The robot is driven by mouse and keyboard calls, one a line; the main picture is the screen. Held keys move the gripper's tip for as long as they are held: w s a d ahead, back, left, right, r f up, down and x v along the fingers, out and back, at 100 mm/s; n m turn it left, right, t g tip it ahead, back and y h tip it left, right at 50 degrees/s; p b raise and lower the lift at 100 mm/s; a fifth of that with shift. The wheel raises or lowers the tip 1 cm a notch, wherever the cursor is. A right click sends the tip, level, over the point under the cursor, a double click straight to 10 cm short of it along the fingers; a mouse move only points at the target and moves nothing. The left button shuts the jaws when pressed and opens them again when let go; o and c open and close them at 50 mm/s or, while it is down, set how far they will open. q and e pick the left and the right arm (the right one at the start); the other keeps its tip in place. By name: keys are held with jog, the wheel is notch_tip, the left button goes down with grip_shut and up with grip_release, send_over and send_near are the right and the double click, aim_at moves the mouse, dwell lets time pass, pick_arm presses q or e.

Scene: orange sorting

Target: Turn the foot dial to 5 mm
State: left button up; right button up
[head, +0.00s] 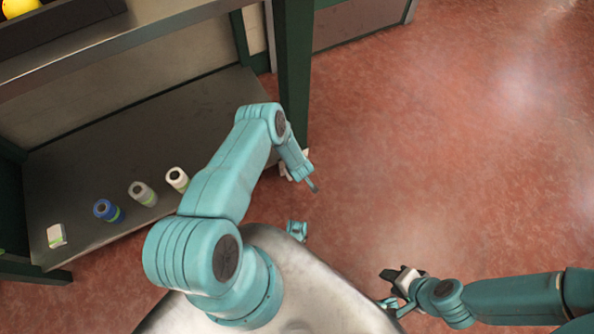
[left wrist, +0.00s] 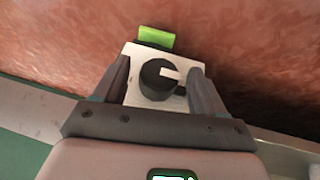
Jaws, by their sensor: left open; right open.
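The foot dial is a black round knob (left wrist: 158,80) with a white pointer bar, set on a pale square plate (left wrist: 130,92). In the left wrist view the bar points right. A bright green tab (left wrist: 156,36) sits at the plate's far edge. My left gripper (left wrist: 161,78) is open, with one dark finger on each side of the plate and knob. Whether the fingers touch it I cannot tell. In the head view my left gripper (head: 311,186) is low by the foot of the green bench leg (head: 295,85), and hides most of the dial there. My right gripper (head: 392,285) is open at lower right.
The bench's lower shelf (head: 100,175) holds a blue roll (head: 104,211), a grey roll (head: 143,194), a white roll (head: 177,179) and a small white item (head: 56,236). A dark crate (head: 55,22) with a yellow fruit is on top. The red floor (head: 450,150) is clear at right.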

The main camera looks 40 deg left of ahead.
pick_arm(q)
jog(key=c, duration=1.1)
jog(key=shift+o, duration=0.2)
jog(key=shift+w+f+b, duration=0.1)
jog(key=shift+b, duration=0.3)
jog(key=g+b, duration=0.1)
jog(key=b, duration=0.1)
jog(key=g+y+b, duration=0.1)
jog(key=b, duration=0.2)
jog(key=shift+w+f+m+g, duration=0.15)
jog(key=shift+w+m+g, duration=0.15)
jog(key=shift+g, duration=0.1)
jog(key=shift+y+b, duration=0.3)
jog(key=shift+b, duration=0.3)
jog(key=shift+s+r+g, duration=0.1)
jog(key=shift+r+g, duration=0.15)
jog(key=shift+g, duration=0.15)
pick_arm(e)
notch_tip(320, 180, down, 7)
jog(key=w+d, duration=0.1)
jog(key=shift+w+d+m+t, duration=0.15)
jog(key=shift+w+m+t, duration=0.05)
jog(key=shift+m+t, duration=0.1)
jog(key=shift+r, duration=0.1)
